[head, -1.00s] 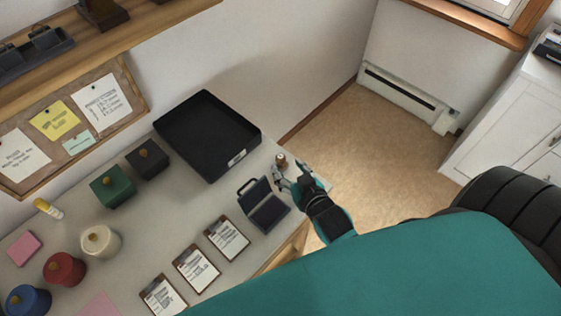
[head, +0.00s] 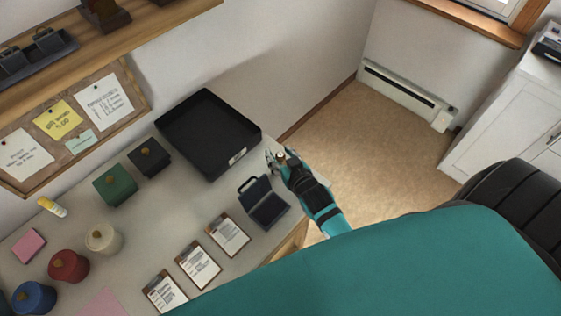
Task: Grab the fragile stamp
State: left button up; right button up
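A small stamp with a brown knob handle (head: 281,157) stands near the right edge of the grey desk, just behind the dark ink pad. My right gripper (head: 284,157) reaches over the desk edge to the stamp. Its fingers look spread, one on each side of the handle; I cannot tell whether they touch it. The gripper hides the lower part of the stamp. My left gripper is not in view.
The open ink pad (head: 263,203) lies close to my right gripper. A black tray (head: 208,165) stands behind. Several clipboards (head: 228,235) lie in front. Green (head: 115,186) and black (head: 148,160) knobbed boxes stand left. Bare floor is to the right.

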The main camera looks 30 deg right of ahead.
grip_shut()
